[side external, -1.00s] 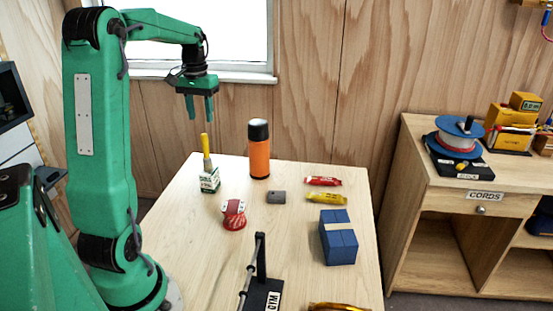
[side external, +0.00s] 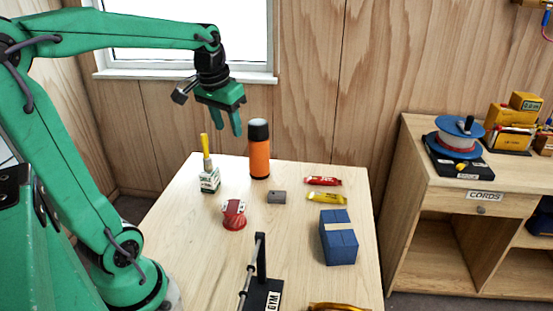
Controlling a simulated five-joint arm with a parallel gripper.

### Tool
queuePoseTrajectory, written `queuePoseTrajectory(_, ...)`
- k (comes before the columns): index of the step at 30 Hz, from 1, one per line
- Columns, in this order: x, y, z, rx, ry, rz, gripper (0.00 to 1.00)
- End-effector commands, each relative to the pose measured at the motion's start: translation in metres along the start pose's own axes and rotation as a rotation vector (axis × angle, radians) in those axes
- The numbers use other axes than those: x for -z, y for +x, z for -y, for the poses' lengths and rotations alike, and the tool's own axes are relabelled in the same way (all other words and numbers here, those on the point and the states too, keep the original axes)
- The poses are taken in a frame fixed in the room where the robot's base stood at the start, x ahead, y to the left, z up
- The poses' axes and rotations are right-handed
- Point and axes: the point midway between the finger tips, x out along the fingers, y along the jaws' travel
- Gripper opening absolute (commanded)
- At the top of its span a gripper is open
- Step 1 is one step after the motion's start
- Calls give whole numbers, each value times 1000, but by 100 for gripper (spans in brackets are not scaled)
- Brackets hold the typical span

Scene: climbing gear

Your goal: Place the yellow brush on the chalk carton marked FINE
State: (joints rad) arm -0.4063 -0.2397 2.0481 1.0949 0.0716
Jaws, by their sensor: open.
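The yellow brush (side external: 206,147) stands upright, handle up, at the small white and green carton (side external: 210,180) at the back left of the table. I cannot tell whether it rests on the carton or stands behind it, and I cannot read the carton's print. My gripper (side external: 226,131) is open and empty, fingers pointing down. It hangs above the back of the table, up and to the right of the brush handle in the picture, apart from it.
An orange flask (side external: 259,155) with a black cap stands right of the brush. A red tape roll (side external: 234,214), grey block (side external: 276,197), red bar (side external: 323,181), yellow bar (side external: 327,198), blue block (side external: 338,238) and black GYM stand (side external: 262,290) share the table (side external: 200,260).

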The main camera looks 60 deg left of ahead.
Motion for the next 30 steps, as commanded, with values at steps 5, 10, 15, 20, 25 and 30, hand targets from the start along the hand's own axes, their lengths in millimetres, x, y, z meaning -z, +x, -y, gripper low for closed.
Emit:
queuePoseTrajectory(5, -35, -8, -39, -29, 98, -78, 41)
queuePoseTrajectory(10, -69, -9, -67, -65, 185, -149, 41)
queuePoseTrajectory(15, -100, -6, -86, -103, 257, -210, 41)
queuePoseTrajectory(20, -118, -2, -95, -128, 298, -244, 41)
queuePoseTrajectory(25, -124, 0, -98, -137, 311, -255, 41)
queuePoseTrajectory(30, -124, 0, -98, -137, 310, -255, 41)
